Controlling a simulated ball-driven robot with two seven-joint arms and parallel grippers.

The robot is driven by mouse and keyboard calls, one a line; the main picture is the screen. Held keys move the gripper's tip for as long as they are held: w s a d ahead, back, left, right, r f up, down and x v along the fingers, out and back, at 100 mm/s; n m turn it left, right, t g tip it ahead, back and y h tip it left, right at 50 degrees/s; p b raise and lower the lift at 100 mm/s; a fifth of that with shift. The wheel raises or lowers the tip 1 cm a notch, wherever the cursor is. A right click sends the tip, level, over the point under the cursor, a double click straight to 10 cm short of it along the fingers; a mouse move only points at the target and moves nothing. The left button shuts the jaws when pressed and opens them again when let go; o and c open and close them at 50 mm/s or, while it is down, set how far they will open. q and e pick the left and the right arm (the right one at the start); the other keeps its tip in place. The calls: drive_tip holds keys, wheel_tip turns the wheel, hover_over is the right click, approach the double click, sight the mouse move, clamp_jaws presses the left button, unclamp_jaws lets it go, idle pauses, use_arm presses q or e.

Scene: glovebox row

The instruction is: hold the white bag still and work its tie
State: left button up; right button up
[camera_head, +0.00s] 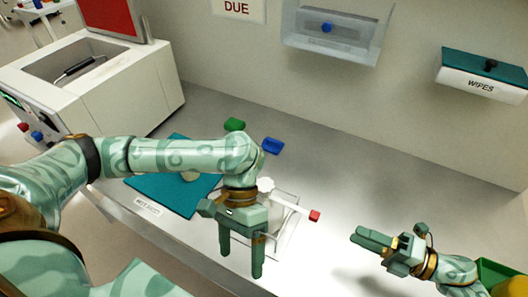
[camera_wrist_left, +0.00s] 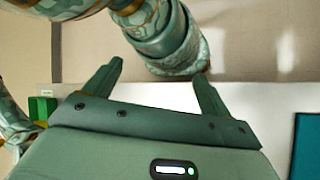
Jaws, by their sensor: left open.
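The white bag (camera_head: 278,222) stands on the bench in the head view, partly hidden behind my left gripper (camera_head: 241,264). Its gathered white top (camera_head: 265,185) shows just right of my left wrist. A pale tie strip (camera_head: 292,203) runs from there to the right and ends in a red tab (camera_head: 315,216). My left gripper is open, fingers pointing down, in front of the bag; no bag shows between its fingers in the left wrist view (camera_wrist_left: 158,72). My right gripper (camera_head: 356,238) is right of the red tab, apart from it, fingers pointing left; their gap is unclear.
A teal mat (camera_head: 160,190) with a label lies left, partly under my left arm. A green block (camera_head: 234,125) and a blue block (camera_head: 273,146) lie behind. A white machine (camera_head: 120,100) stands at left. A green bin (camera_head: 490,272) is at lower right.

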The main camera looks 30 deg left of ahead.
use_arm(q)
drive_tip(key=w+a+r+m+t+y, duration=0.4)
drive_tip(key=w+r+m+y, duration=0.15)
drive_tip(key=r, duration=0.25)
wheel_tip(320, 180, up, 6)
drive_tip(key=t+h, duration=0.2)
drive_tip(key=t, duration=0.1)
hover_over(264, 196)
drive_tip(key=w, duration=0.1)
drive_tip(key=shift+n, duration=0.25)
drive_tip(key=f, duration=1.6)
drive_tip(key=shift+w+a+f, duration=0.1)
drive_tip(key=shift+w+a, duration=0.1)
drive_tip(key=shift+a, duration=0.05)
drive_tip(key=c, duration=1.3)
drive_tip(key=shift+s, duration=0.1)
drive_tip(key=shift+c, duration=0.2)
drive_tip(key=shift+s+f, duration=0.1)
drive_tip(key=shift+f, duration=0.1)
